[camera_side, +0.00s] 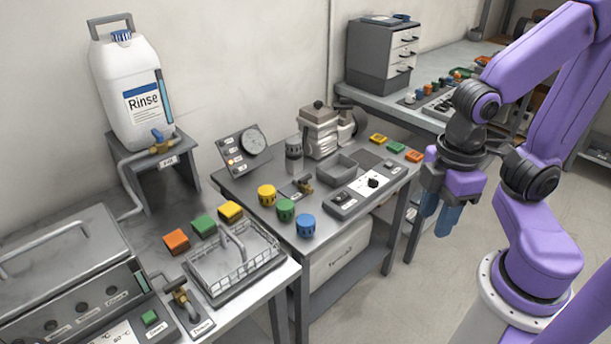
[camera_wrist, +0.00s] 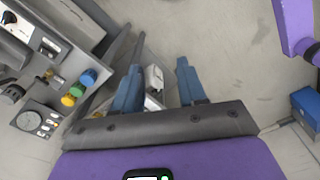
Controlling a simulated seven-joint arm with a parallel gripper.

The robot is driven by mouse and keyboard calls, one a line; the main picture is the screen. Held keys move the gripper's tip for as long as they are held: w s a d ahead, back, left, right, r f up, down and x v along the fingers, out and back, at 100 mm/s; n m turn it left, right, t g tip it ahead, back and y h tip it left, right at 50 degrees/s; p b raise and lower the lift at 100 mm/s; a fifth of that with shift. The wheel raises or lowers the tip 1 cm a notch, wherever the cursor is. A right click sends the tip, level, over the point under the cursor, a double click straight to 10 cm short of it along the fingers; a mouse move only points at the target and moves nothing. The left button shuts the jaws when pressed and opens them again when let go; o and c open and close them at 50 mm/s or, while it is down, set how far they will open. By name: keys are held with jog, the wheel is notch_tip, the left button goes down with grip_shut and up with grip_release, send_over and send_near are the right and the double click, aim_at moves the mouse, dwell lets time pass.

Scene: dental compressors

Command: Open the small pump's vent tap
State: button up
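The small pump (camera_side: 322,130) is a pale metal unit at the back of the middle bench. A small brass tap (camera_side: 303,185) with a label plate sits in front of it, next to a grey ribbed cylinder (camera_side: 293,155); I take it for the vent tap. The tap also shows small at the left of the wrist view (camera_wrist: 48,74). Its label and handle position are too small to read. My gripper (camera_side: 436,221) hangs beyond the bench's right edge, well apart from the tap. In the wrist view its blue fingers (camera_wrist: 159,72) are spread and empty above the floor.
Yellow, green and blue knobs (camera_side: 286,210) stand at the bench's front, close to the tap. A switch panel (camera_side: 360,190), a grey tray (camera_side: 337,170) and a gauge panel (camera_side: 243,148) surround it. Other brass taps are under the Rinse jug (camera_side: 160,142) and at the left bench (camera_side: 182,295).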

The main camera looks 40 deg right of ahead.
jog(key=w+a+r+m, duration=0.1)
jog(key=w+a+m, duration=0.25)
jog(key=w, duration=0.35)
jog(key=w+a+r+m, duration=0.1)
jog(key=w+a+m, duration=0.1)
jog(key=w+m, duration=0.95)
jog(key=w, duration=0.8)
jog(key=m, duration=1.5)
send_over(305, 177)
notch_tip(305, 177, down, 10)
notch_tip(305, 177, down, 16)
jog(key=shift+d+f, duration=0.1)
grip_shut()
